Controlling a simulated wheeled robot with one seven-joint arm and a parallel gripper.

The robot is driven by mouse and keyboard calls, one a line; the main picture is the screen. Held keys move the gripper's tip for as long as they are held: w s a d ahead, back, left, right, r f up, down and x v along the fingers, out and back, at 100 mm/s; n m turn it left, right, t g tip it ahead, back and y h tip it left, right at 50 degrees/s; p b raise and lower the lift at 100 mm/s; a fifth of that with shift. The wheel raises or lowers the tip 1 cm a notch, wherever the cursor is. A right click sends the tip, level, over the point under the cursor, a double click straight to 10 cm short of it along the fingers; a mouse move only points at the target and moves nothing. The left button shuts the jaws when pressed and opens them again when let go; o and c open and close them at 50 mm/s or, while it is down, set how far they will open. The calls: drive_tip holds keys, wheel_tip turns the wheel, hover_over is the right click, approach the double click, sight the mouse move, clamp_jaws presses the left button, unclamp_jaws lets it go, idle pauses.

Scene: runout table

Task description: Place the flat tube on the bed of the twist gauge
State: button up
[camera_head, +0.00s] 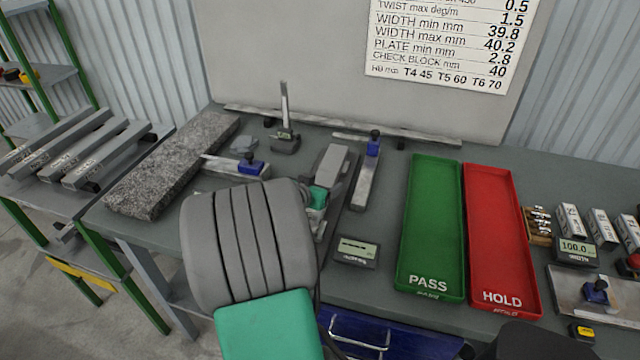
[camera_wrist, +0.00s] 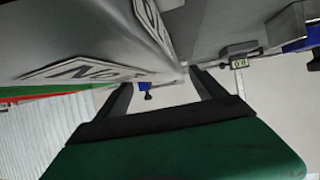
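A light grey flat tube with printed "No" lettering (camera_wrist: 95,70) fills the upper part of the wrist view, very close to the camera. The two dark fingers of my gripper (camera_wrist: 162,80) reach up to its edge, apart from each other. Their tips are hidden there, so I cannot tell whether they grip it. In the head view, a light grey block (camera_head: 333,163) stands beyond the green part of my gripper (camera_head: 318,197). It may be the tube's end. My arm hides much of this spot, and I cannot make out the twist gauge's bed clearly.
Several grey bars (camera_head: 75,150) lie on the left rack. A granite slab (camera_head: 175,165), height gauge (camera_head: 285,135) and blue-marked tool (camera_head: 367,172) surround my gripper. A display box (camera_head: 357,251), green PASS tray (camera_head: 432,222) and red HOLD tray (camera_head: 500,240) are to the right.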

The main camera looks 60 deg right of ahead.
drive_tip(key=b+v, duration=0.1)
drive_tip(key=v, duration=1)
drive_tip(key=shift+w, duration=0.1)
drive_tip(key=shift+a+r, duration=0.3)
drive_tip(key=shift+a, duration=0.2)
drive_tip(key=shift+s+d, duration=0.1)
drive_tip(key=shift+s, duration=0.1)
